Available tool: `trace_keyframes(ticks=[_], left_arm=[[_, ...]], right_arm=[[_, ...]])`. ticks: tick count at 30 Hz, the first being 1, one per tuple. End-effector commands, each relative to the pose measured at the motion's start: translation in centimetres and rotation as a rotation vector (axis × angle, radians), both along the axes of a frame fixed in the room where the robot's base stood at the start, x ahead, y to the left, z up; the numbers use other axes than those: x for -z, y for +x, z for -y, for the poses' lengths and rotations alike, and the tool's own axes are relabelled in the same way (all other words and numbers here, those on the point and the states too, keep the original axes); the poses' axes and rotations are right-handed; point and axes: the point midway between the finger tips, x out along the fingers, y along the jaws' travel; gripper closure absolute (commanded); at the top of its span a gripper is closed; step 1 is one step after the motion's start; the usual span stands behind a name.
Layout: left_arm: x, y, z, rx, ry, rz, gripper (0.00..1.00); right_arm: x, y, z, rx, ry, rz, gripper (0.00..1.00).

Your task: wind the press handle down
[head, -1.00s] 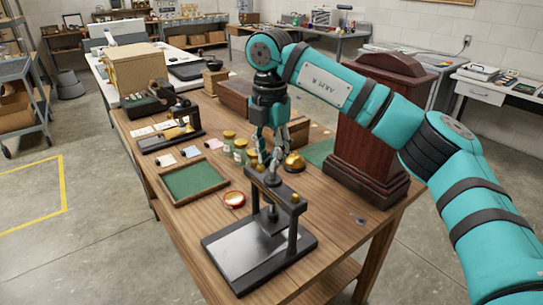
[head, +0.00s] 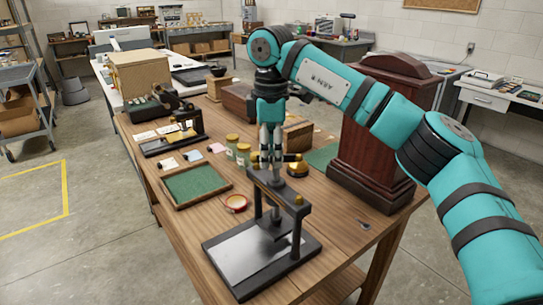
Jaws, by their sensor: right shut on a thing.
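The press (head: 296,225) stands on the near end of the wooden table, a dark frame on a flat base with a pale metal plate (head: 245,250). The fingers hide part of the bar. My left gripper is not in view.
A green-lined tray (head: 197,203), a red-rimmed magnifier (head: 235,210) and small jars (head: 243,155) lie left of and behind the press. A brass dome (head: 298,169) sits just behind it. A tall dark wooden case (head: 372,150) stands to the right.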

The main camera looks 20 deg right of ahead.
Motion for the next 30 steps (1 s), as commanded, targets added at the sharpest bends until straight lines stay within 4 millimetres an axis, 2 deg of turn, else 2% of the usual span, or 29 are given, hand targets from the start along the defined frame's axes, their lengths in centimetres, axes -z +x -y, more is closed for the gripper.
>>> trace_keyframes(ticks=[6, 15, 30], left_arm=[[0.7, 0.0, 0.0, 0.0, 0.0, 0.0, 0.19], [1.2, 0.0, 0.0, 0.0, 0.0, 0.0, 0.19], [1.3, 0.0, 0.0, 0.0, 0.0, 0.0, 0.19]], right_arm=[[-0.2, 0.3, 0.1, 0.179, 0.002, 0.009, 1.0], [-0.3, 0.4, 0.3, 0.339, 0.002, 0.008, 1.0], [-0.3, 0.5, 0.3, 0.399, 0.002, 0.008, 1.0]])
